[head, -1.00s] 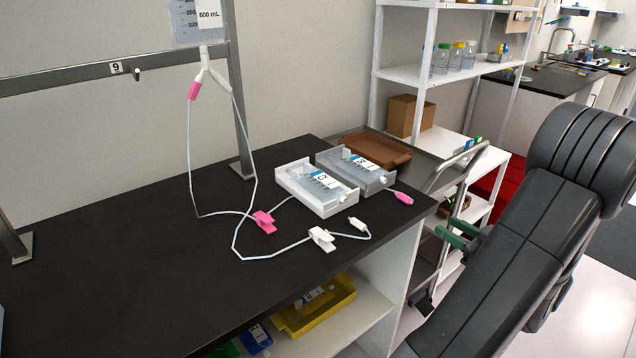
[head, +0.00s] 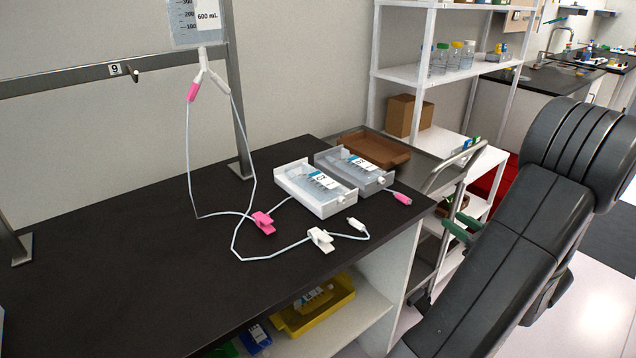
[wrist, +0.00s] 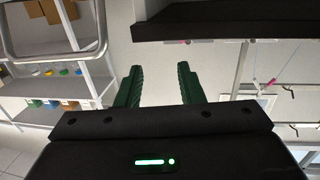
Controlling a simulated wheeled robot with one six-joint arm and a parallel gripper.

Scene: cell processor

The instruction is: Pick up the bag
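A clear bag marked 600 mL (head: 196,20) hangs at the top left of the head view, its upper part cut off. Two clear bags with blue and white labels lie in trays on the black bench: one in the white tray (head: 308,204), one in the grey tray (head: 345,184). Which bag the task means, I cannot tell. My gripper (wrist: 159,72) shows two green fingers apart with nothing between them in the wrist view. In the head view its green fingers (head: 462,224) are partly hidden, off the bench's right end, apart from all bags.
White tubing runs from the hanging bag across the bench, with a pink clamp (head: 263,223) and a white clamp (head: 320,239). A metal cart with a brown tray (head: 375,150) and a white shelf (head: 413,75) stand behind. The bench's left part is clear.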

